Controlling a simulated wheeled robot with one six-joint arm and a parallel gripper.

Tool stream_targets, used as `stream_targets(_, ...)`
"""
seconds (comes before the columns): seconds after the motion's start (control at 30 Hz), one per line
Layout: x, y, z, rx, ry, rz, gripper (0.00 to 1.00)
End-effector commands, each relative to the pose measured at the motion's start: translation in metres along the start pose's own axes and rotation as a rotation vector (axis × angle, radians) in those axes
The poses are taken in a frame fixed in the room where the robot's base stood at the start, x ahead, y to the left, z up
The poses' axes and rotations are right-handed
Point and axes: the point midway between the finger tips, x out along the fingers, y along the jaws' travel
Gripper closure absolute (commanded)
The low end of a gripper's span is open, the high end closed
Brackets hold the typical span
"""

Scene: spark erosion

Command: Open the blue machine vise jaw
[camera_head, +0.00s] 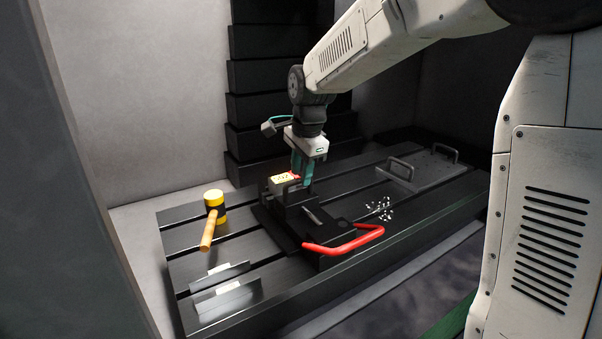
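A dark machine vise (325,242) stands on the slotted table in the middle. It looks black rather than blue. A red bar handle (345,243) sticks out at its front right. A small yellow block with some red on it (284,183) sits at the vise's back end, by the jaws. My gripper (304,181) points down with teal fingers right beside the block, over the back of the vise. The fingers overlap in this view, so their gap and any contact with the vise or block cannot be made out.
The black slotted table (185,240) carries a yellow-headed mallet (214,210) at left and two thin dark plates (228,289) at front left. Pale chips (380,209) lie right of the vise. A grey plate with two handles (420,171) lies at back right. Walls enclose the back.

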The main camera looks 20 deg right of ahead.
Motion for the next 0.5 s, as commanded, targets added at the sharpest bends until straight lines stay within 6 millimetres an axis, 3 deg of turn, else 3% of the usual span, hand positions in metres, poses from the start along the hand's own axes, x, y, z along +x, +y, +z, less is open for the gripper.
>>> stream_targets(0.37, 0.0099, 0.0003, 0.0001, -0.001, 0.000, 0.000, 0.66)
stream_targets(0.5, 0.0097, 0.0003, 0.0001, -0.001, 0.000, 0.000, 0.99)
